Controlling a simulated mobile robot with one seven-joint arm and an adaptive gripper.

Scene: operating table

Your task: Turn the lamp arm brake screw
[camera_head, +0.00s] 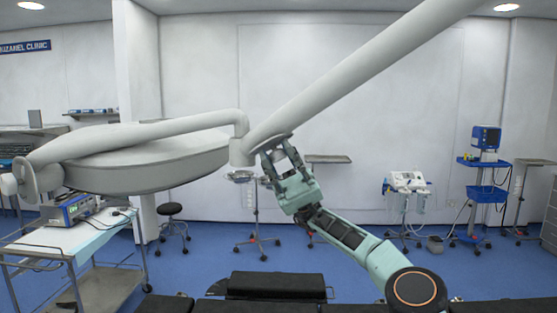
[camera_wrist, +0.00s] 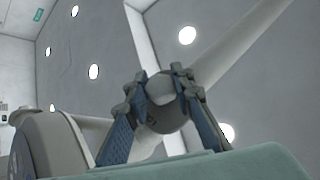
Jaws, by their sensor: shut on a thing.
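The white lamp arm (camera_head: 330,85) comes down from the upper right to a joint beside the large lamp head (camera_head: 150,165). The lamp arm also shows in the wrist view (camera_wrist: 235,45). My gripper (camera_head: 277,152) is raised from below to the underside of this joint. In the wrist view my gripper (camera_wrist: 162,85) has its two fingers on either side of a rounded pale end piece, the brake screw (camera_wrist: 160,88), and is shut on it. A darker grey collar (camera_wrist: 168,118) sits just below the screw, between the fingers. The screw is hidden behind the fingers in the head view.
The lamp head hangs close at the left, with its curved arm (camera_head: 150,130) above it. The black operating table (camera_head: 275,283) lies below. A cart (camera_head: 65,240) stands at the left, and stands and medical devices (camera_head: 407,183) stand at the back right.

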